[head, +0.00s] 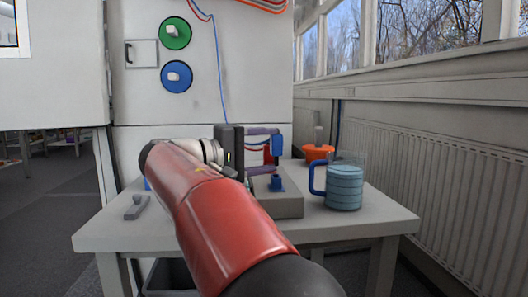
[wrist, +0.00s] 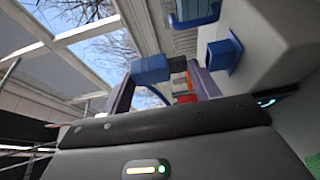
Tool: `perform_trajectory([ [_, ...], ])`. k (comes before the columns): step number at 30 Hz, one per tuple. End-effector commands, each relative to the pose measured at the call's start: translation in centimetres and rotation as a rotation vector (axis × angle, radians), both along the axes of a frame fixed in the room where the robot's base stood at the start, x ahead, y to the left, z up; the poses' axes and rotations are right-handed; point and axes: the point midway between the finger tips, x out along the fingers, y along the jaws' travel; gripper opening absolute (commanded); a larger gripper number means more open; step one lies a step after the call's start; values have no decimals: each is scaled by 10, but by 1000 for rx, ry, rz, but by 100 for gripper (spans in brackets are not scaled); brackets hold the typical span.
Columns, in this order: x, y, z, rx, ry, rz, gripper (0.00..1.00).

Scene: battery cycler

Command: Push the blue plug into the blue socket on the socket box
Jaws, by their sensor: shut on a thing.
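The blue plug (head: 277,145) is held at the tips of my gripper (head: 272,152), whose purple fingers are shut on it. In the wrist view the plug (wrist: 151,69) shows as a blue block with a dark grey end, between the fingertips (wrist: 165,78). The grey socket box (head: 286,207) stands on the table, partly hidden by my red arm. The blue socket (head: 277,184) rises from its top. It also shows in the wrist view (wrist: 222,54). In the head view the plug is above the socket and apart from it.
A light-blue mug (head: 345,188) with a blue handle stands close to the right of the box. An orange bowl (head: 318,153) is behind. A small grey object (head: 136,207) lies on the table (head: 105,232) at left. A cabinet (head: 240,75) stands behind.

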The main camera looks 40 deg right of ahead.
Motion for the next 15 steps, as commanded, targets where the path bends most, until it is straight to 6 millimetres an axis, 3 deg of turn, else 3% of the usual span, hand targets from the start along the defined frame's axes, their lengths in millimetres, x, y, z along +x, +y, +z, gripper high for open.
perform_trajectory([
  [15, 0, 0, 23, -1, 0, 0, 38],
])
